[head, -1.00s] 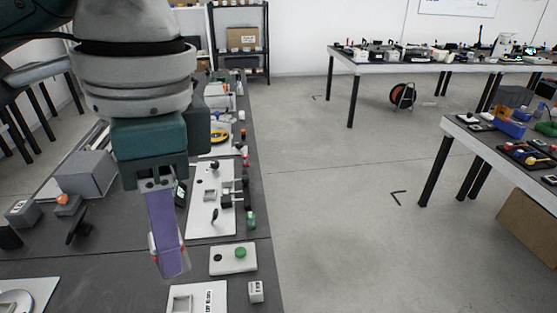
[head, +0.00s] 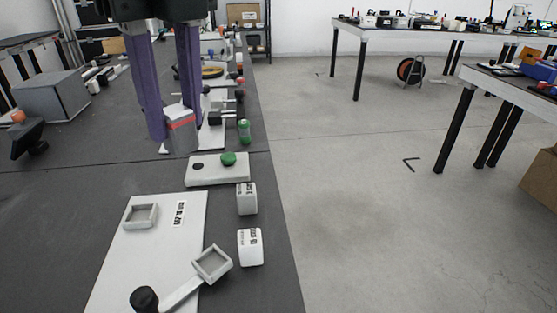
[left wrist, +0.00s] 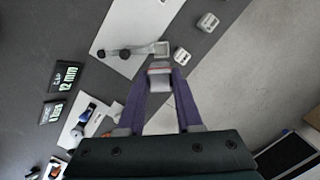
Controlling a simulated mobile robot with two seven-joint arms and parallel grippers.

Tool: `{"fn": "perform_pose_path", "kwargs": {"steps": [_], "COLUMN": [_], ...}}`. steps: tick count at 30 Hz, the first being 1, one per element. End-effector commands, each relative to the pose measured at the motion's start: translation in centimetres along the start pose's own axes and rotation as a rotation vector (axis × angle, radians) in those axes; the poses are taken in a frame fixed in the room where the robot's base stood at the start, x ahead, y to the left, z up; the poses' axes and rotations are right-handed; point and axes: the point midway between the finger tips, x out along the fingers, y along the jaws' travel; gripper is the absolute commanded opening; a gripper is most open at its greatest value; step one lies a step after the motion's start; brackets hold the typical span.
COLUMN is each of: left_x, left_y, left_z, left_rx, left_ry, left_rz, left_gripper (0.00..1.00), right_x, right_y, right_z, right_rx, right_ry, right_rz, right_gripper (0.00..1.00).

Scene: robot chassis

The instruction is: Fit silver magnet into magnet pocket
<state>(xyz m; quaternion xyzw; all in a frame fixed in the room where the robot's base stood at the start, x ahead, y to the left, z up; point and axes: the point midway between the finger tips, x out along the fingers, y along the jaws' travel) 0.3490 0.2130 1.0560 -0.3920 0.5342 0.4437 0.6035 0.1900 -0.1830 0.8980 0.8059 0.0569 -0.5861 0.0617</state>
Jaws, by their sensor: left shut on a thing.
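My left gripper (head: 174,128) has two purple fingers shut on the silver magnet, a grey block with a red band (head: 181,134). It holds the magnet above the dark table, and the magnet also shows between the fingertips in the left wrist view (left wrist: 160,80). A white board (head: 152,250) lies nearer, with a raised square pocket (head: 141,216) beside a printed label too small to read. A lever with a square open frame (head: 212,264) and black knob lies over the board's right edge. The magnet is apart from the board. My right gripper is not in view.
Two small white blocks (head: 250,247) stand right of the board, near the table's edge. A white plate with a green button (head: 217,169) lies between board and magnet. A grey box (head: 50,96) stands at left. The dark table left of the board is clear.

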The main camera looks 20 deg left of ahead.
Motion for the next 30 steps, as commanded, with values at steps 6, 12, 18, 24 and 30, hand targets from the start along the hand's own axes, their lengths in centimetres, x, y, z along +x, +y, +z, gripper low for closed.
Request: {"fn": "perform_pose_path", "kwargs": {"steps": [6,12,18,24,30], "left_x": [3.8,9.7,14.4,16.0,18.8], "left_y": [0.0,0.1,0.0,-0.1,0.0], "left_z": [-0.4,-1.1,-1.7,-1.9,-2.2], "left_rx": [0.022,0.022,0.02,0.021,0.021], "left_ry": [0.001,0.0,0.0,0.0,-0.001], "left_rz": [0.001,0.002,0.0,-0.004,0.0], "left_gripper": [0.0,0.0,0.0,0.0,0.0], "right_x": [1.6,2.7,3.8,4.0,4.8], "right_y": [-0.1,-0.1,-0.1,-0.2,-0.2], "right_z": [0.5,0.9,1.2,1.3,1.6], "right_rx": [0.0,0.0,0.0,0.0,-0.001], "right_ry": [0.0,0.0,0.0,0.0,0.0], "right_rz": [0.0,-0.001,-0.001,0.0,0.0], "right_gripper": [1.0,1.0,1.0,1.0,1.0]}}
